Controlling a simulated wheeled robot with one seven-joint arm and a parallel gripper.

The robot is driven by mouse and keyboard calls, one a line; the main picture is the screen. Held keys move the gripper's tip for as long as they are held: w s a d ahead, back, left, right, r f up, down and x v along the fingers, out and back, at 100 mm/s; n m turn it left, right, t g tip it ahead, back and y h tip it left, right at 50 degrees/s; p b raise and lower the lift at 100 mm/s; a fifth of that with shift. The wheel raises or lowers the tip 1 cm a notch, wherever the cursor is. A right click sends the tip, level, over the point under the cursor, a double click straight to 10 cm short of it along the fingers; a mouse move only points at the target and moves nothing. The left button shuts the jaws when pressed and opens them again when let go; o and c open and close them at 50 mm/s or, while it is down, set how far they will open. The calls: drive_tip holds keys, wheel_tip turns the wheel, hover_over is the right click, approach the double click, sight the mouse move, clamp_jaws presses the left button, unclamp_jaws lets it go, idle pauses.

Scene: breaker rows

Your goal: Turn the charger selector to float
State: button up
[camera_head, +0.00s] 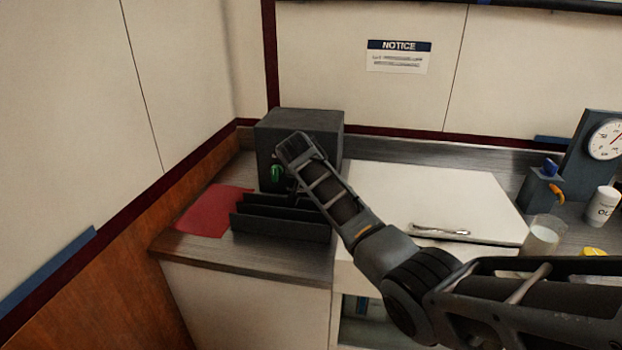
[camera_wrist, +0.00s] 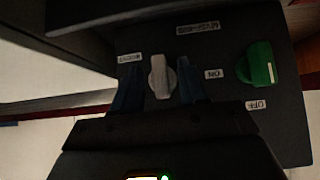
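A dark grey box (camera_head: 300,122) stands on the counter at the back left. In the wrist view its panel (camera_wrist: 225,55) carries a pale grey knob (camera_wrist: 160,77) and a green knob (camera_wrist: 260,65). The green knob also shows in the head view (camera_head: 276,173). The pale knob's grip is nearly vertical in the wrist view. My gripper (camera_wrist: 160,86) is open, with one blue finger on each side of the pale knob; I cannot tell whether either touches it. In the head view my gripper (camera_head: 290,150) hides that knob. Small labels look upside down; some are unreadable.
A black slotted rack (camera_head: 282,222) and a red mat (camera_head: 212,210) lie in front of the box. A white panel with a handle (camera_head: 425,200) is to the right. A glass (camera_head: 541,238), a white bottle (camera_head: 602,206) and a gauge (camera_head: 606,138) stand farther right.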

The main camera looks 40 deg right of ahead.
drive_tip(key=shift+a, duration=0.1)
drive_tip(key=v, duration=0.7)
drive_tip(key=shift+s+r+b, duration=0.2)
drive_tip(key=shift+r+b, duration=0.1)
drive_tip(key=shift+b, duration=0.05)
drive_tip(key=shift+a, duration=0.1)
